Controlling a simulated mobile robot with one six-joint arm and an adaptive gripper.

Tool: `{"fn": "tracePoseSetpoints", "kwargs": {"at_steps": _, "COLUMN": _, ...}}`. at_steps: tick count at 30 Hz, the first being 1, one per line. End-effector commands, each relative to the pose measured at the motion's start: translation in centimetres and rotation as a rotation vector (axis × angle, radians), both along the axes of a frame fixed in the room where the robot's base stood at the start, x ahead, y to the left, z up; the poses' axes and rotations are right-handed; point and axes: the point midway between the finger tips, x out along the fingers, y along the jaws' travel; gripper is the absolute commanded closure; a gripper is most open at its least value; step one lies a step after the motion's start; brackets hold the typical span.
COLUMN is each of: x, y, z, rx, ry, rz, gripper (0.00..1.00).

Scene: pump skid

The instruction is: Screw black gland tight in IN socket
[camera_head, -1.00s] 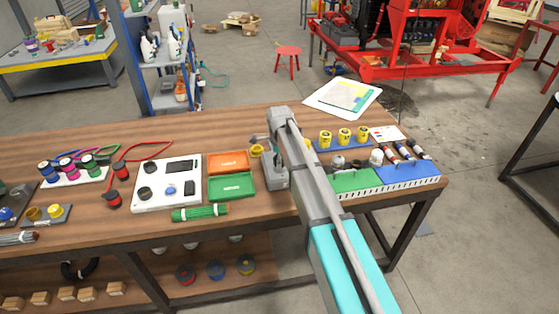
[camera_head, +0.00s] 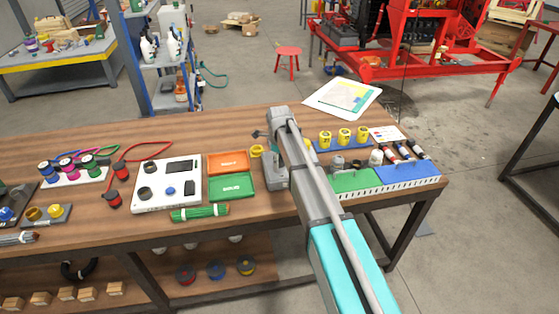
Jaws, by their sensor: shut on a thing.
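My arm reaches over the bench from the lower right, and its grey wrist stands over the middle of the bench, right of the green and orange trays. My gripper (camera_head: 260,135) is only partly visible as a small dark shape at the far side of the wrist. It is shut, but the black gland in it cannot be made out clearly. A yellow ring-shaped part (camera_head: 256,151) shows just below it. The IN socket cannot be identified; my arm hides part of the bench there.
An orange tray (camera_head: 228,156) and a green tray (camera_head: 214,187) lie left of my wrist. A white panel (camera_head: 150,204) is further left. Bare wood lies behind the trays.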

Motion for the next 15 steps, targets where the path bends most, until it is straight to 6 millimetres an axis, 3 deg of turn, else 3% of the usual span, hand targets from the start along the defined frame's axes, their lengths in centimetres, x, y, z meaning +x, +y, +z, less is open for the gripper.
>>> {"fn": "tracePoseSetpoints", "kwargs": {"at_steps": 15, "x": -0.08, "y": -0.01, "z": -0.03, "rx": -0.001, "ry": 0.001, "rz": -0.054, "gripper": 0.80}}
